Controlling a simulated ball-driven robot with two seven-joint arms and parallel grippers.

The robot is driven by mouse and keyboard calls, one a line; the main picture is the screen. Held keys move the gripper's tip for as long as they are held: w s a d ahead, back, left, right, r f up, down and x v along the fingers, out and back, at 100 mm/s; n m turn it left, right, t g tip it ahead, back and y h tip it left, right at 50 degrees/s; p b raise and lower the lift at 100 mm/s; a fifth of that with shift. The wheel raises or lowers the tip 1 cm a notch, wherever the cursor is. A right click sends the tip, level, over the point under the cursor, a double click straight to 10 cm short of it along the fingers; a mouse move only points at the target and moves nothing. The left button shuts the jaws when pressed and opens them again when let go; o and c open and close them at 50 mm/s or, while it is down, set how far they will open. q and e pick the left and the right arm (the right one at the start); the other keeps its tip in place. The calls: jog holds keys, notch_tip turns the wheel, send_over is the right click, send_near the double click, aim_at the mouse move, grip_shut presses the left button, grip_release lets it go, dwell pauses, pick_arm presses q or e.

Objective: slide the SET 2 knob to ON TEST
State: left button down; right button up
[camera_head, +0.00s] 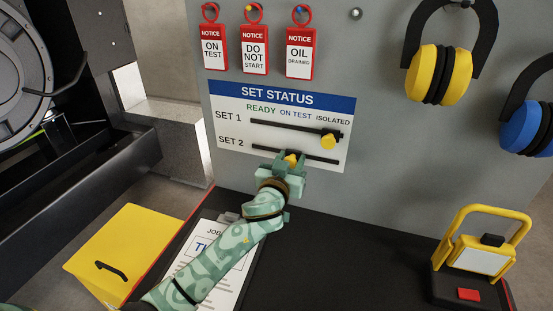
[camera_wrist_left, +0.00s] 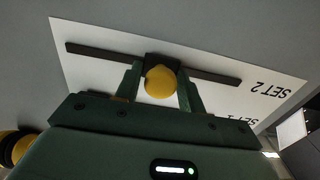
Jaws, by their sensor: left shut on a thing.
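The SET STATUS board (camera_head: 230,98) is on the grey panel, with columns READY, ON TEST and ISOLATED. The yellow SET 2 knob (camera_head: 291,158) sits on the lower dark slot (camera_head: 325,159), near the middle of its length and roughly below ON TEST. My left gripper (camera_head: 291,163) is shut on this knob and partly hides it. In the left wrist view the knob (camera_wrist_left: 160,82) is between the two green fingers. The yellow SET 1 knob (camera_head: 328,141) is at the right end of the upper slot, under ISOLATED. My right gripper is not in view.
Three red notice tags (camera_head: 255,50) hang above the board. Yellow ear defenders (camera_head: 440,75) and blue ones (camera_head: 522,125) hang at the right. A clipboard (camera_head: 240,270) lies on the dark bench top (camera_head: 350,270), and a yellow work lamp (camera_head: 480,260) stands at its right.

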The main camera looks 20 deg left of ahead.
pick_arm(q)
jog(key=shift+a, duration=0.1)
jog(key=c, duration=1.1)
grip_release()
jog(key=shift+s, duration=0.1)
jog(key=s+d+p, duration=0.1)
jog(key=s, duration=1.5)
jog(key=shift+s+f, duration=0.1)
jog(key=shift+s, duration=0.05)
